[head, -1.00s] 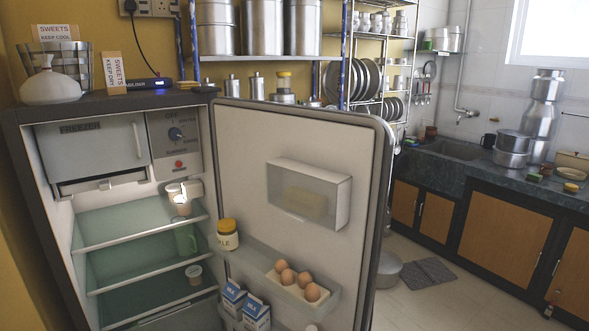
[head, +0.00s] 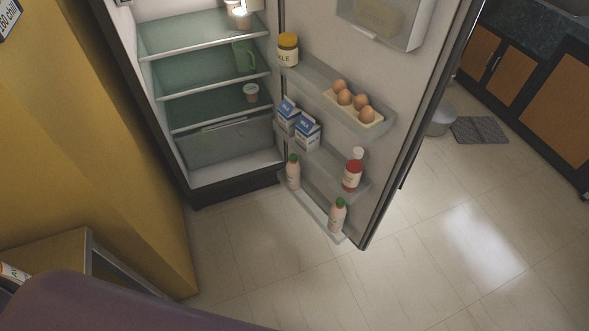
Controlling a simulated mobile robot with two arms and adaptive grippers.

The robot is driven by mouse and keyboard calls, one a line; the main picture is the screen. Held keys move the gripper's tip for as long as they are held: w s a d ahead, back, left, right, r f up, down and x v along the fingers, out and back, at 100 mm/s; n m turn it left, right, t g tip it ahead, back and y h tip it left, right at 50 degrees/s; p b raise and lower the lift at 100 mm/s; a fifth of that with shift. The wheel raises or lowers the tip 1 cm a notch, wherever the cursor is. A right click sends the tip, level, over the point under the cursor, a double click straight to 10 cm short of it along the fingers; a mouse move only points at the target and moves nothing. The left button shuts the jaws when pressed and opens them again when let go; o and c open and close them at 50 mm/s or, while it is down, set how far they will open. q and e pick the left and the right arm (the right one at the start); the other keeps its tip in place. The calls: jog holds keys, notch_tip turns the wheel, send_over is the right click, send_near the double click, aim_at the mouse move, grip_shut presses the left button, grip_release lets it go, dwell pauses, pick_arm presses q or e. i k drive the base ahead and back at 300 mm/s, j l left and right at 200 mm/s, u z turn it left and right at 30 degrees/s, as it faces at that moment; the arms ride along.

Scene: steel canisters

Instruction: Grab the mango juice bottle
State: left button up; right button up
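The fridge door stands open with bottles in its racks. Two pale pinkish bottles with green caps stand in the lowest rack, one at the left (head: 293,172) and one at the right (head: 338,216). A bottle with a red label and a white cap (head: 352,170) stands in the middle rack. No label is readable, so I cannot tell which one is the mango juice bottle. Neither of my grippers is in view.
The open fridge door (head: 425,95) reaches out to the right. Its racks also hold eggs (head: 345,97), milk cartons (head: 307,131) and a yellow-lidded jar (head: 288,49). Tiled floor (head: 270,265) in front is clear. A yellow wall (head: 75,140) bounds the left.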

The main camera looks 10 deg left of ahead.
aim_at(293, 168)
jog(key=i, duration=0.1)
jog(key=i+u, duration=0.25)
jog(key=u, duration=0.15)
jog(key=i+l+u, duration=0.2)
jog(key=u, duration=1)
